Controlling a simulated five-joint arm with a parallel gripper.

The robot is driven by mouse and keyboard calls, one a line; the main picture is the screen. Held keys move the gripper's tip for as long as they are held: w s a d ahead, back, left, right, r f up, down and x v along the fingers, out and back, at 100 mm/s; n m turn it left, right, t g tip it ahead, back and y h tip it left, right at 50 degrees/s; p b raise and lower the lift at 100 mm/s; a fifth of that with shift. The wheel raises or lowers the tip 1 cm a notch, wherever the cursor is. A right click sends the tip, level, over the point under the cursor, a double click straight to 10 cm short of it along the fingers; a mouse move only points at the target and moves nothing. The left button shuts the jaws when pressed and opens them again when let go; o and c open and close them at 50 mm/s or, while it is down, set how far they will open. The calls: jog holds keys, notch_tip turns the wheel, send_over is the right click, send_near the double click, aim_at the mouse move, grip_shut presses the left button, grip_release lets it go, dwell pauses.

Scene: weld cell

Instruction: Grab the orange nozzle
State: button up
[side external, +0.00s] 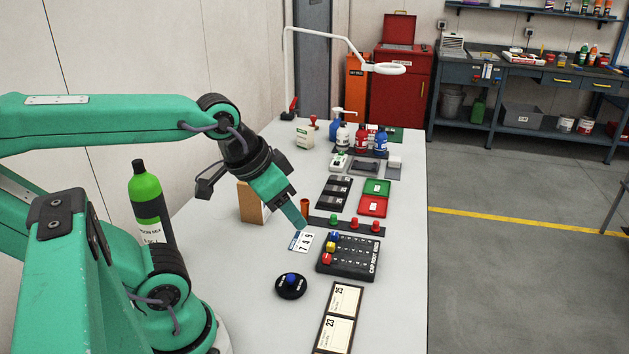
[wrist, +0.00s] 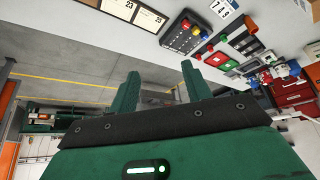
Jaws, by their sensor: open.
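The orange nozzle (side external: 305,205) is a small upright orange cylinder at the left end of a dark strip with green and red knobs in the side view. In the wrist view it shows as a small orange-brown shape (wrist: 250,22) near the upper right, well off the line between the fingers. My gripper (side external: 297,212) is above the table with its green fingers pointing down and right. In the side view a finger appears just beside the nozzle; I cannot tell the depth between them. In the wrist view both fingers (wrist: 160,70) are apart with nothing between them.
A black board (side external: 348,257) with coloured pieces, a numbered card (side external: 300,241), a black disc with a blue knob (side external: 291,285) and label plates (side external: 339,318) lie nearer. A tan block (side external: 252,203) stands left of the gripper. Trays (side external: 373,206) and several bottles (side external: 361,138) are behind.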

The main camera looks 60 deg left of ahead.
dwell(0.3)
jog(key=n+g, duration=0.1)
jog(key=g, duration=0.5)
send_over(305, 201)
jog(key=f, duration=1.5)
jog(key=shift+d, duration=0.35)
jog(key=shift+a+f, duration=0.3)
jog(key=shift+f, duration=0.05)
jog(key=shift+f, duration=0.1)
jog(key=shift+f, duration=1.2)
